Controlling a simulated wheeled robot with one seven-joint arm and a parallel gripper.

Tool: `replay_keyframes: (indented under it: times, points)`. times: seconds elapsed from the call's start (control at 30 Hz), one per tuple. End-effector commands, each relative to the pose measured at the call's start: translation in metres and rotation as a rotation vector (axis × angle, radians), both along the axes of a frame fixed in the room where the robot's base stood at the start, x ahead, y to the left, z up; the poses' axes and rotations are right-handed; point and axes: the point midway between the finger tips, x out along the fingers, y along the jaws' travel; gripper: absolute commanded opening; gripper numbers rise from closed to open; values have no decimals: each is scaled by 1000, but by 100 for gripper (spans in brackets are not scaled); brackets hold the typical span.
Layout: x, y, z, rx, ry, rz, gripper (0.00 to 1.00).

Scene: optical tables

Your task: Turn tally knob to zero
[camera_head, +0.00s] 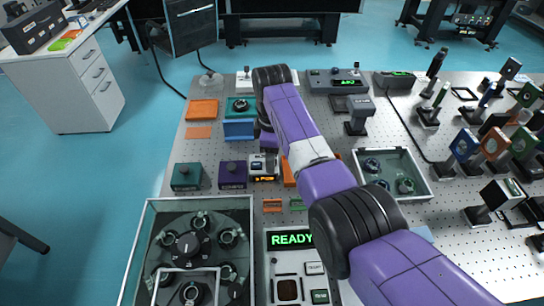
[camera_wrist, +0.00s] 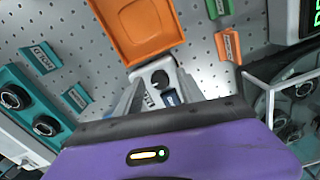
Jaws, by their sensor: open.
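The tally unit is a small pale box with a black round knob (camera_wrist: 160,78) and a label reading TALLY (camera_wrist: 150,99) in the wrist view. In the head view the tally unit (camera_head: 263,166) stands mid-table, with a small lit orange display (camera_head: 264,179) whose digits are too small to read surely. My gripper (camera_wrist: 162,86) is open above the unit, one finger on each side of the knob. Whether a finger touches it, I cannot tell. In the head view my arm hides most of my gripper and part of the unit's surroundings.
An orange tray (camera_wrist: 145,30) lies close to the tally unit. A clear-walled case (camera_head: 146,222) with a dark carousel and a READY panel (camera_head: 291,240) stand in front.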

Motion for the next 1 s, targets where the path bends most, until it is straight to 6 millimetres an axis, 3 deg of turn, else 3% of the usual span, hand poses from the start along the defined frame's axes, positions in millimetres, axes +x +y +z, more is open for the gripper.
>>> replay_keyframes:
  times: [0.2, 0.43, 0.47, 1.0]
  points:
    - [0, 0, -1, 0, 0, 0, 46]
    - [0, 0, -1, 0, 0, 0, 3]
    - [0, 0, -1, 0, 1, 0, 0]
    - [0, 0, 1, -1, 2, -125, 0]
